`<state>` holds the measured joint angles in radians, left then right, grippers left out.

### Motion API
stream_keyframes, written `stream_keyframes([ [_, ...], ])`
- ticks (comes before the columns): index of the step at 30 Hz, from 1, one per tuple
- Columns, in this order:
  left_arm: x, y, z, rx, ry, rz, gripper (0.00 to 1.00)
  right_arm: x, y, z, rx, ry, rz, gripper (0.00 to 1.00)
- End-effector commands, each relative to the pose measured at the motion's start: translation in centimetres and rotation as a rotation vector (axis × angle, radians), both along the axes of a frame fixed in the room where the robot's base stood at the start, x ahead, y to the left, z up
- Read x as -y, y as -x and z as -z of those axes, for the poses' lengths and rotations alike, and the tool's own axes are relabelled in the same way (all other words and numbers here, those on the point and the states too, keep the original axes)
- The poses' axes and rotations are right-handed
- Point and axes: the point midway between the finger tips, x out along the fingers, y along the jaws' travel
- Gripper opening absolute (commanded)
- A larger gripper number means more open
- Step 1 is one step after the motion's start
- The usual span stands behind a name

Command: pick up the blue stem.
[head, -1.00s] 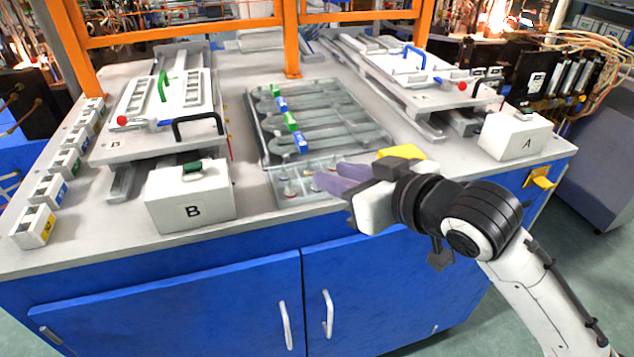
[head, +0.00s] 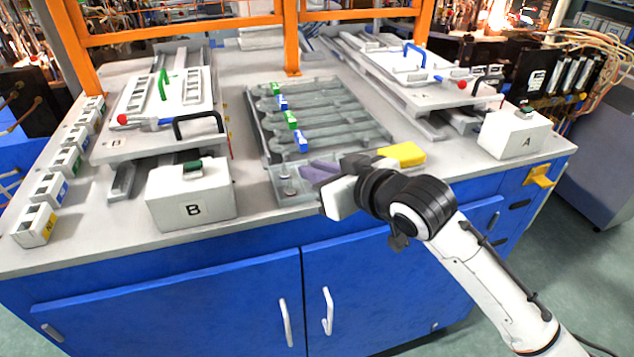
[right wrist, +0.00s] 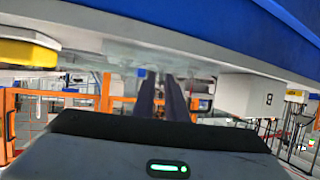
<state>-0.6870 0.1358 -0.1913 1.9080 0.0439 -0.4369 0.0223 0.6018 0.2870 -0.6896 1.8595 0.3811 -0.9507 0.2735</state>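Several long clear stems lie side by side in a clear tray (head: 257,135) in the middle of the table. Their left ends carry coloured blocks; two are blue, a nearer blue block (head: 301,141) and a farther blue block (head: 282,102). My right gripper (head: 306,172) is over the small clear front compartment (head: 288,196), just nearer than the closest blue block and apart from it. Its two dark fingers also show in the right wrist view (right wrist: 161,90), with a narrow gap between them and nothing clearly held. My left gripper is out of view.
Green blocks (head: 291,120) alternate with the blue ones. White box B (head: 190,205) stands left of the tray and white box A (head: 515,135) at the right. A yellow block (head: 403,154) lies just right of my gripper. Orange posts (head: 291,40) rise behind.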

Motion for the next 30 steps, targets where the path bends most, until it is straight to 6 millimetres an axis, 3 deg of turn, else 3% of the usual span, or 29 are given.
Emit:
stream_keyframes([
  [16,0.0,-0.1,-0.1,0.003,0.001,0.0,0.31,0.0,0.0,-0.7,0.002,-0.002,-0.001,0.0],
  [30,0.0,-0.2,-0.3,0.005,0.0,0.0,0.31,0.0,0.0,-9.0,0.003,-0.001,0.001,0.0],
])
